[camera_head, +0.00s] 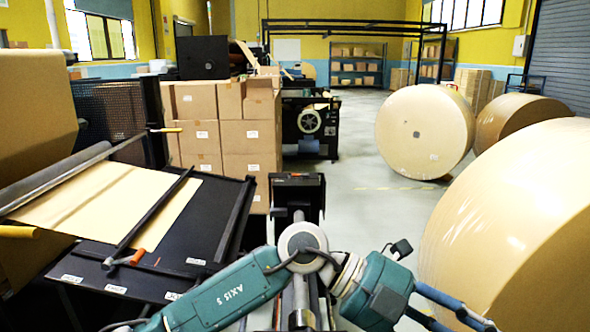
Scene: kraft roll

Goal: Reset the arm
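A second teal section (377,292) sits to the right of that joint, with a blue-grey tube running on to the lower right. The arm is bent in front of the camera, and its ends run out of the picture at the bottom. I cannot tell from this view which side's arm it is. No gripper fingers of either hand show.
Large kraft paper rolls (425,132) stand on the right, the nearest (520,235) close by. On the left is a black machine table (215,215) with a brown sheet (110,205) and an orange-handled bar. Stacked cartons (250,150) stand behind. Grey floor is open at centre right.

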